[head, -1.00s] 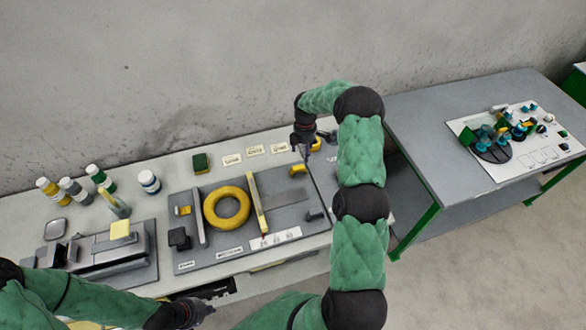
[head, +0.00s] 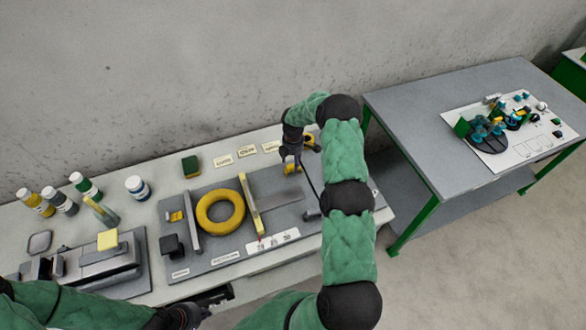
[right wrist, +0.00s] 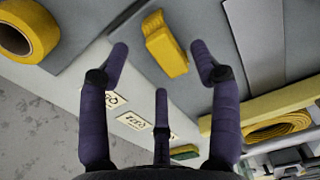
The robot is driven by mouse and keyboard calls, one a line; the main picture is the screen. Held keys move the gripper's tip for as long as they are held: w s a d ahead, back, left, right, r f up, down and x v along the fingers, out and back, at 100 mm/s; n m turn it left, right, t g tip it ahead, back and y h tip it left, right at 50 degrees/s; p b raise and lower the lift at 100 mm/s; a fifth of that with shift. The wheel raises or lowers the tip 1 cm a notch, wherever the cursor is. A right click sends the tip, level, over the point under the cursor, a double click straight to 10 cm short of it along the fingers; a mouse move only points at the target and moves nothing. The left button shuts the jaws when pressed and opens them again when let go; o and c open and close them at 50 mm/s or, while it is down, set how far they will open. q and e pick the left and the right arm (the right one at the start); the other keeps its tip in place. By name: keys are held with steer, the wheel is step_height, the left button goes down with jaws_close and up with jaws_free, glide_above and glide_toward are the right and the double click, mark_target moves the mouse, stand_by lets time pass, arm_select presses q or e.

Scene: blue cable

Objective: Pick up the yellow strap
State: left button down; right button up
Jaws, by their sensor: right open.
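A short, folded yellow strap-like piece (head: 293,169) lies on the grey board, towards its back right. In the right wrist view the yellow piece (right wrist: 166,46) shows between and beyond my spread fingers, not touching them. My right gripper (head: 290,160) is open and empty, pointing down just over it; its fingers (right wrist: 160,60) frame the piece in the wrist view. My left gripper (head: 200,313) is at the bottom of the head view, in front of the bench edge; its fingers are too small and dark to read.
A yellow coil (head: 220,228) and a long yellow-topped bar (head: 250,205) lie left on the board. A yellow tape roll (right wrist: 28,32) sits close by. Paper labels (head: 246,152) and a sponge (head: 190,167) are behind; bottles (head: 137,188) stand left. A second table (head: 420,125) is right.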

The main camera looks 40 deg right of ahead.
mark_target(292, 165)
steer(key=shift+a+f, duration=0.15)
steer(key=shift+f, duration=1.7)
steer(key=c, duration=0.9)
steer(key=shift+r, duration=0.15)
